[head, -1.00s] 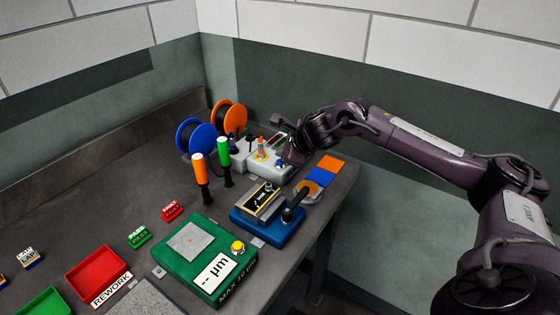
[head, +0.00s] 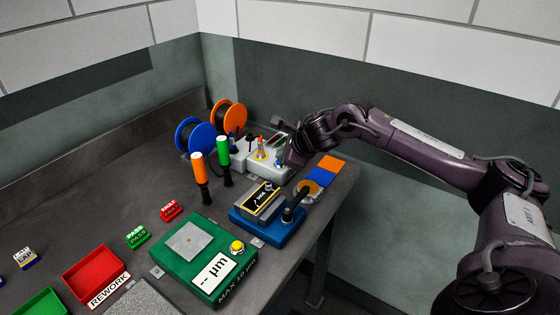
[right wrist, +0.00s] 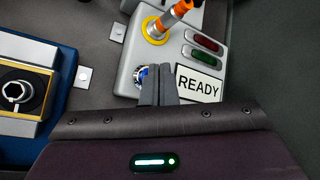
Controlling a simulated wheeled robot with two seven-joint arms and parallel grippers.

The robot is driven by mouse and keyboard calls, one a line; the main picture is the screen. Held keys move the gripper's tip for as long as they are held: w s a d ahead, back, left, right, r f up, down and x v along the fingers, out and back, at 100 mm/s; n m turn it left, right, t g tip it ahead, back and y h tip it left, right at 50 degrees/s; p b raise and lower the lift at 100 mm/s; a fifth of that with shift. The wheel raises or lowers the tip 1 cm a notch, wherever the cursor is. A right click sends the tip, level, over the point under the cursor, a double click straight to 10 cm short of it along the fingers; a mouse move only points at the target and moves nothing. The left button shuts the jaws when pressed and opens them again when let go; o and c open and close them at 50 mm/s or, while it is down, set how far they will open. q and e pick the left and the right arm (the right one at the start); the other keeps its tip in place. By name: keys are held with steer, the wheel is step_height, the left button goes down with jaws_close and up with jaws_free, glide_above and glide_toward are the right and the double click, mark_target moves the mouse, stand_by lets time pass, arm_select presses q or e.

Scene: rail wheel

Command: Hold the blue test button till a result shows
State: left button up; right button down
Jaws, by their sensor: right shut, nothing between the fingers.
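The grey tester (head: 266,171) stands at the back of the bench, by the right edge. In the right wrist view, its blue test button (right wrist: 140,74) is partly hidden by my right gripper (right wrist: 158,68). That gripper is shut and empty, with its fingertips at the right side of the button. Whether they press on it I cannot tell. The tester's label (right wrist: 199,83) reads READY. Its red lamp (right wrist: 205,41) and green lamp (right wrist: 202,56) look dark. In the head view my right gripper (head: 285,162) is at the tester's right end. My left gripper is not in view.
An orange probe (right wrist: 172,20) stands in a yellow ring on the tester. Orange and green screwdrivers (head: 201,177), a blue-based fixture (head: 275,228) and a green gauge (head: 185,265) stand nearer. Two cable spools (head: 195,140) are behind. Orange and blue pads (head: 322,178) lie at the right.

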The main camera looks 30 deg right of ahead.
steer(key=shift+f+b, duration=0.45)
steer(key=shift+f, duration=0.05)
stand_by(3.4)
steer(key=shift+r+p, duration=0.6)
steer(key=shift+r, duration=0.35)
steer(key=shift+r+p, duration=1.8)
steer(key=shift+r, duration=0.75)
